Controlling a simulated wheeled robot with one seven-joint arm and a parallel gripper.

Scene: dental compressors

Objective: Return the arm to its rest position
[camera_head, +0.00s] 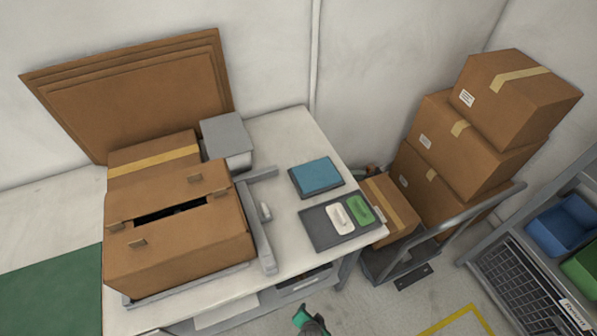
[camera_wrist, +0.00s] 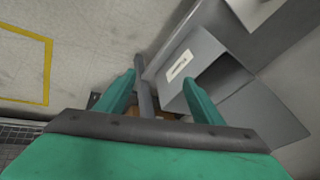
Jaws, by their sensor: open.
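My gripper (camera_wrist: 159,78) shows in the wrist view with two teal fingers spread apart and nothing between them. Behind the fingers are a grey post and a grey box-like surface with a white label (camera_wrist: 179,65). In the head view a small teal and dark part of my arm (camera_head: 308,320) shows at the bottom edge, in front of the white table (camera_head: 285,135) and over the floor. The rest of the arm is out of view there.
A slotted cardboard box (camera_head: 180,245) stands on the table's left. A grey tray (camera_head: 318,232) holds a white and a green item, with a blue item (camera_head: 317,175) behind it. Stacked boxes (camera_head: 470,145) on a cart stand right. Floor (camera_head: 430,300) shows between table and rack.

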